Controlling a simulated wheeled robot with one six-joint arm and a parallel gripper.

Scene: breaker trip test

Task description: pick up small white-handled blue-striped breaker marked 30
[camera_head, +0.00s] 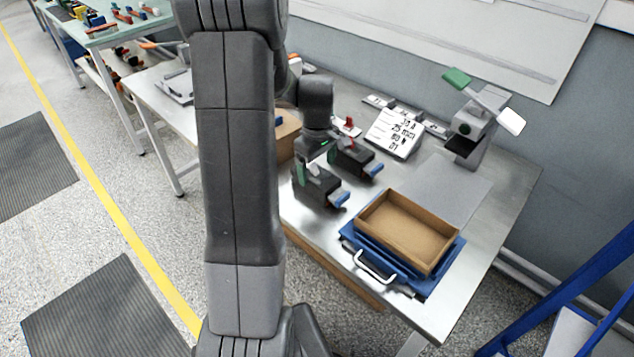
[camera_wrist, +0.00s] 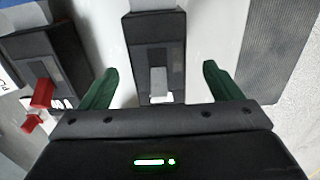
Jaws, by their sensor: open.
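A dark breaker with a white handle (camera_wrist: 157,50) lies in the middle of the wrist view. In the head view the same dark breaker (camera_head: 322,189) lies on the metal bench, with a blue end. Its number cannot be read. My gripper (camera_wrist: 159,70) is open, with one green finger on each side of this breaker and gaps visible on both sides. In the head view my gripper (camera_head: 314,164) is over the handle end of the breaker. The breaker's near end is hidden behind the gripper body in the wrist view.
A second dark breaker with a red handle (camera_wrist: 40,92) lies to the left; it also shows in the head view (camera_head: 352,160). A brown tray (camera_head: 440,262) on a blue base with a handle stands at the front right. A sign (camera_head: 394,133) and a grey stand (camera_head: 474,132) are behind.

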